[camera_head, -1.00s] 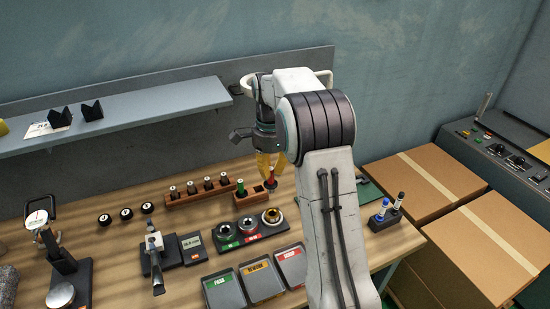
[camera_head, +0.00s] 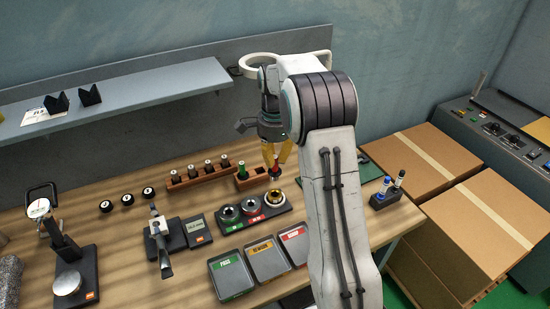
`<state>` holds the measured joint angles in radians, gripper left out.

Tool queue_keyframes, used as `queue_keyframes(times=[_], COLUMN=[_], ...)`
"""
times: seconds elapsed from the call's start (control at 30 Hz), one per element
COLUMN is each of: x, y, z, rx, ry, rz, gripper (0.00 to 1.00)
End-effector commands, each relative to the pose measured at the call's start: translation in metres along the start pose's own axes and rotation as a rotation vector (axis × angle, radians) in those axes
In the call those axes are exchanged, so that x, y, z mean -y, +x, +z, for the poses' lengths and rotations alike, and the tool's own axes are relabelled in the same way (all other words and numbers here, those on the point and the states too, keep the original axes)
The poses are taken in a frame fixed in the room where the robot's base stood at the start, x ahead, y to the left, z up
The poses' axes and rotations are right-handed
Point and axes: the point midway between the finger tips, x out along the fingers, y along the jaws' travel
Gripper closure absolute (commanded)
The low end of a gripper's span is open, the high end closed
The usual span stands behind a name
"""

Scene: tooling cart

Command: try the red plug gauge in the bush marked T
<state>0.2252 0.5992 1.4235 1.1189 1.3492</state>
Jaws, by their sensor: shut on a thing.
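My gripper (camera_head: 275,158) points down with its yellow fingers shut on the red plug gauge (camera_head: 276,172). The gauge hangs roughly upright behind the bush holder, close to the right end of a short wooden block (camera_head: 250,183). I cannot tell the gap below it. The dark bush holder (camera_head: 290,209) carries three ring-shaped bushes: a grey one at left (camera_head: 229,214), a grey one in the middle (camera_head: 251,206) and a gold-rimmed one at right (camera_head: 274,198). Their letters are too small to read, so I cannot tell which is marked T.
A green plug gauge (camera_head: 241,168) stands in the short block. A wooden rack (camera_head: 203,181) holds several dark gauges. Three trays, green-labelled (camera_head: 230,275), yellow-labelled (camera_head: 266,259) and red-labelled (camera_head: 294,245), lie in front. A pen stand (camera_head: 386,199) is at right.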

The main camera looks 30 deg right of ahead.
Motion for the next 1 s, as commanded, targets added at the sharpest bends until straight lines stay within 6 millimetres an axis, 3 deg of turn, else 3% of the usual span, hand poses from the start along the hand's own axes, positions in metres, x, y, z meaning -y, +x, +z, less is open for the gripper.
queue_keyframes(times=[0.7, 1.0], x=[0.000, 0.000], y=[0.049, 0.059], z=[0.000, 0.000], rx=[0.000, 0.000], ry=[0.000, 0.000], rz=[0.000, -0.001], gripper=[1.00, 1.00])
